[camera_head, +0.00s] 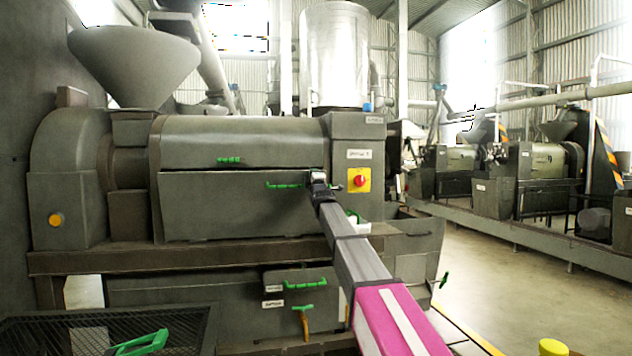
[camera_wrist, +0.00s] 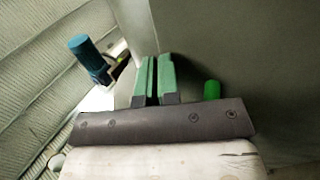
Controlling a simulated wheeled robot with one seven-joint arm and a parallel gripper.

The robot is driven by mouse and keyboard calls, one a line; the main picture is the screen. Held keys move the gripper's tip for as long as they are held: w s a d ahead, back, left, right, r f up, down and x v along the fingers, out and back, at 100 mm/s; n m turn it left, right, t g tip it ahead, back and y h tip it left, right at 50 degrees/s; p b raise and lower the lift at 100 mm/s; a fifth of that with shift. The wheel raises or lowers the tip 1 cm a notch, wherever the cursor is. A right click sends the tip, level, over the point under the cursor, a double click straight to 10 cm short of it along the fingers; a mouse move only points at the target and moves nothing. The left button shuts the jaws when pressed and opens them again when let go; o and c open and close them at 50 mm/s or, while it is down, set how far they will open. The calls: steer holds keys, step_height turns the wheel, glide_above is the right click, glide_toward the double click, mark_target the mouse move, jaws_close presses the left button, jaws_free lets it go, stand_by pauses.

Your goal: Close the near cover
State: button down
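The near expeller's front cover (camera_head: 235,215) is a grey-green panel below the rounded upper housing (camera_head: 240,138). Its upper edge slants; I cannot tell how far open it stands. A green handle (camera_head: 284,185) lies near its upper right. My gripper (camera_head: 318,178) is at the cover's upper right corner, just right of the handle. In the wrist view, the two green fingers (camera_wrist: 156,78) are nearly together, with a thin dark gap and nothing seen between them. A green rod end (camera_wrist: 211,90), probably the handle, shows right of the fingers, apart from them. Contact with the cover is unclear.
A red switch on a yellow plate (camera_head: 361,180) is just right of my gripper. A mesh-topped box (camera_head: 180,325) and lower green handles (camera_head: 305,283) are below. A grey hopper (camera_head: 135,65) stands above left. Open floor (camera_head: 510,270) lies to the right.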

steer(key=shift+g+h, duration=0.4)
steer(key=shift+g, duration=0.2)
steer(key=shift+f+x, duration=0.1)
steer(key=shift+x, duration=0.9)
steer(key=shift+f+x, duration=0.15)
steer(key=shift+x, duration=0.85)
steer(key=shift+w+a, duration=0.1)
